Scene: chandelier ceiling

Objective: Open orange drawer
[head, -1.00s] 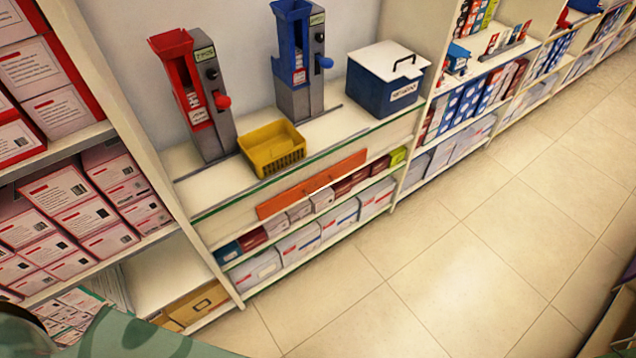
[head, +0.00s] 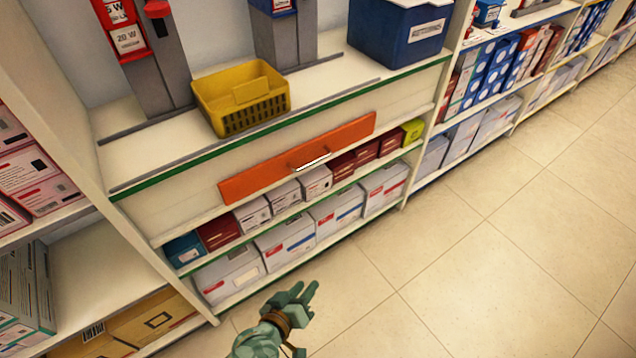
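The orange drawer (head: 262,177) is a long flat front set under the counter top, in the middle of the head view. It looks flush with the shelf unit. A small light handle (head: 313,163) sits near its middle. My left gripper (head: 303,292) is at the bottom centre, in front of the lower shelf and well below the drawer, touching nothing. Its two fingers look spread apart with nothing between them. My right gripper is not in view.
A yellow basket (head: 241,97) stands on the counter, beside red and blue dispensers and a blue box (head: 401,32). The tiled floor (head: 470,270) to the right is clear.

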